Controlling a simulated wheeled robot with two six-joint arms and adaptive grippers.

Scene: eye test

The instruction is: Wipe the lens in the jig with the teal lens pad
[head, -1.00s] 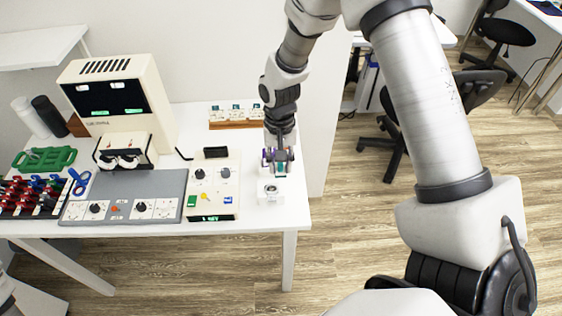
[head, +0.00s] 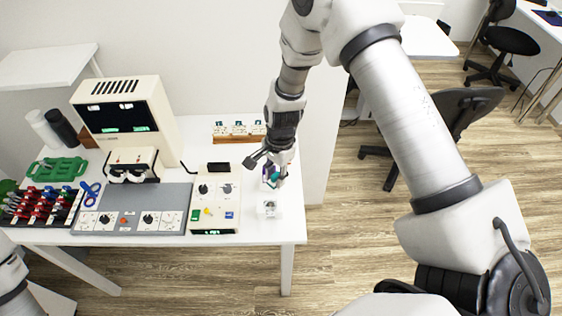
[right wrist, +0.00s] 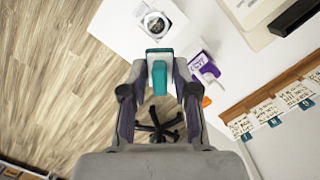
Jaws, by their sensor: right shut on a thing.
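My right gripper (head: 273,179) is shut on the teal lens pad (right wrist: 160,76), which sticks out between its fingertips (right wrist: 160,85) in the right wrist view. In the head view the pad is a small teal spot (head: 275,177), partly hidden by the fingers. The jig (head: 269,209) is a small whitish block near the table's right front corner. In the right wrist view the jig (right wrist: 146,15) holds the round lens (right wrist: 156,24), beyond the pad's tip. The pad looks apart from the lens. My left gripper is not in view.
A purple and white box (right wrist: 204,68) lies near the pad, with a small orange piece beside it. A rack of labelled cards (head: 238,133) stands at the table's back. A cream control box (head: 215,215) is left of the jig. The table edge is close on the right.

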